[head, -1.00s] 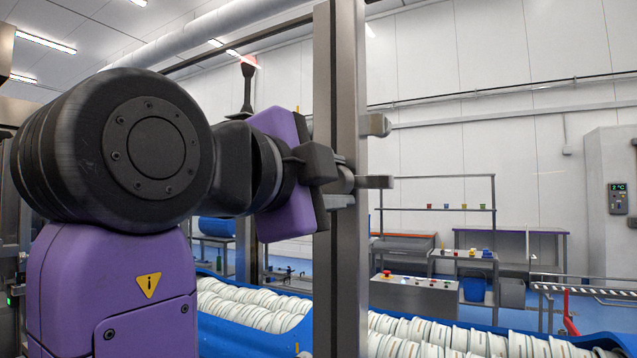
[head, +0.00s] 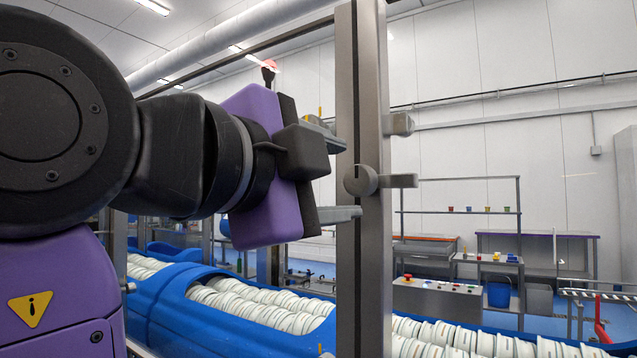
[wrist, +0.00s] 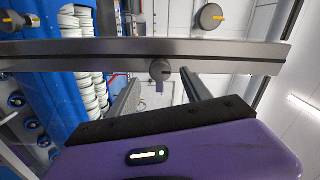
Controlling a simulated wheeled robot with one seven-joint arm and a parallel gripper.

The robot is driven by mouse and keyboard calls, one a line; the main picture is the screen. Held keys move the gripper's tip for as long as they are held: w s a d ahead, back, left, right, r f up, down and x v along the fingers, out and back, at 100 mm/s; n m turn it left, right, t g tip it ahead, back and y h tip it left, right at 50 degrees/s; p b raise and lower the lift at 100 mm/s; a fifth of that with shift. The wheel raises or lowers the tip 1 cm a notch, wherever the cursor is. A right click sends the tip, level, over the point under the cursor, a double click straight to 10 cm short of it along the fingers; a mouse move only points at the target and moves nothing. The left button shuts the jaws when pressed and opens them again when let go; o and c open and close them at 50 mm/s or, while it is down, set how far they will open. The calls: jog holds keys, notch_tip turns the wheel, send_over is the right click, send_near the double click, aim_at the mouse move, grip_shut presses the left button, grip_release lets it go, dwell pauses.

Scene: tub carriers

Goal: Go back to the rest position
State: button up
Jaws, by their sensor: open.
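My gripper (head: 335,172) is in the middle of the head view, with its purple body and black palm to the left of a grey metal post (head: 373,260). Its two grey fingers are apart, one high and one low, with nothing between them that I can make out. The lower fingertip overlaps the post in the picture; I cannot tell whether it touches. A round grey knob (head: 362,181) on the post sits level with the gap. In the wrist view, the fingers (wrist: 160,92) point toward the post (wrist: 220,57), which lies across the picture, and its knob (wrist: 160,70).
Blue tub carriers (head: 170,305) full of white tubs run below and behind the post. A control stand (head: 437,298) with a red button, a shelf rack (head: 460,211) and a blue bin (head: 499,294) stand farther right. The upper right is plain white wall.

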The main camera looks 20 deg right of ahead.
jog(key=shift+v, duration=1.1)
